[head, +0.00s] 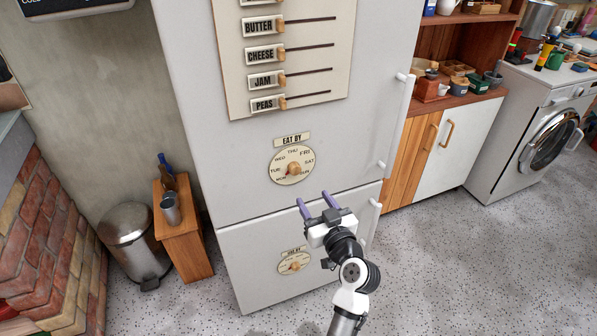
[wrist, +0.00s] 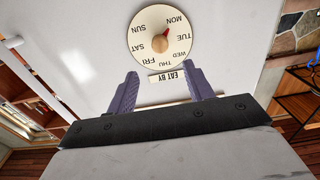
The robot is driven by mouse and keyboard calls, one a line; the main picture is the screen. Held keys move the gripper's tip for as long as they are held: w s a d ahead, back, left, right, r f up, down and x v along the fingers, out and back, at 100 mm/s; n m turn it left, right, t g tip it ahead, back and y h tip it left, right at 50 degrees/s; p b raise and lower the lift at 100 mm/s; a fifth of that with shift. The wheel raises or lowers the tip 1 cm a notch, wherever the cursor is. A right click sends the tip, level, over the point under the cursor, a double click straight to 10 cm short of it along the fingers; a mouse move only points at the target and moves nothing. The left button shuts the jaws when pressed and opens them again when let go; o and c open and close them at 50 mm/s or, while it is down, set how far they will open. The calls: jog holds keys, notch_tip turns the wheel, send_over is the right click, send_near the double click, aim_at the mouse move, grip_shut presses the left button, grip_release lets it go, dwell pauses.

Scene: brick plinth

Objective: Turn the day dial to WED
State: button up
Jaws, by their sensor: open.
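The EAT BY day dial (head: 304,172) is a round cream disc on the white fridge's upper door, with day names around its edge. Its wooden knob (head: 292,169) has a red mark that points toward MON. In the wrist view the dial (wrist: 146,53) appears upside down, with its knob (wrist: 160,43) also marked red toward MON. WED sits beside TUE on the rim. My gripper (head: 315,202) is open and empty, below and apart from the dial. Its purple fingers (wrist: 162,75) point toward the door on either side of the EAT BY label (wrist: 168,78).
A second, smaller dial (head: 284,268) is on the lower door; its lettering is too small to read. Sliders labelled BUTTER, CHEESE, JAM and PEAS sit on a panel (head: 238,84) above. White door handles (head: 408,95) stand out at right. A bin (head: 135,243) and wooden stand (head: 184,240) are at left.

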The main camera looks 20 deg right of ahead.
aim_at(296, 171)
jog(key=w+p, duration=0.3)
jog(key=w, duration=0.7)
jog(key=shift+a+r, duration=0.1)
jog(key=shift+a, duration=0.05)
jog(key=shift+w, duration=0.6)
jog(key=c, duration=1)
